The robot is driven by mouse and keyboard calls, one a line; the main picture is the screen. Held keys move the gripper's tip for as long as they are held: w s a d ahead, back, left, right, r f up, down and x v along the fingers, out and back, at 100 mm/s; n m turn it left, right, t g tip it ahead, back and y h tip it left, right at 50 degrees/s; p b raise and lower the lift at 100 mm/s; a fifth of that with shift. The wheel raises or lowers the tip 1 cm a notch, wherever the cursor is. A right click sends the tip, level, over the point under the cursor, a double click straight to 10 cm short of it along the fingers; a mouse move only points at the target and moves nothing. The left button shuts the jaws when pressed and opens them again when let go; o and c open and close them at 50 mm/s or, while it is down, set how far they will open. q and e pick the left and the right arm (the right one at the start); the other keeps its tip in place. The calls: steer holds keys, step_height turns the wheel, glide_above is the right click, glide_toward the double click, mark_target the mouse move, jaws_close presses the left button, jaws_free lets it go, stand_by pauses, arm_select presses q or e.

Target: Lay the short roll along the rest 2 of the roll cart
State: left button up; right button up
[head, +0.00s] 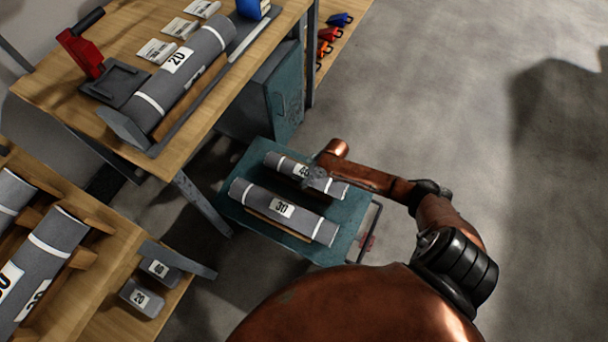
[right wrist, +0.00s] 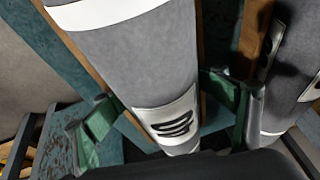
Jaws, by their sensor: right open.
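The roll cart (head: 343,215) is a teal trolley bearing two grey rolls side by side. The shorter, thinner roll, labelled 40 (head: 283,164), lies along the far side. The larger roll, labelled 30 (head: 258,200), lies along the near side with a wooden strip showing beneath it. My right gripper (head: 316,181) is over the middle of the 40 roll and hides part of it. In the right wrist view the gripper (right wrist: 168,115) is open, its green-padded fingers on either side of a grey roll (right wrist: 140,60) with wooden strips beside it. My left gripper is out of view.
A rack (head: 100,268) at lower left holds more rolls. A teal cabinet (head: 275,95) stands behind the cart. The floor to the right is clear.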

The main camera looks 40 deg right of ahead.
steer(key=shift+s+d, duration=0.1)
steer(key=shift+d, duration=0.05)
steer(key=shift+r, duration=0.1)
steer(key=shift+d+r, duration=0.1)
steer(key=shift+r, duration=0.2)
steer(key=v, duration=1.1)
steer(key=shift+s, duration=0.15)
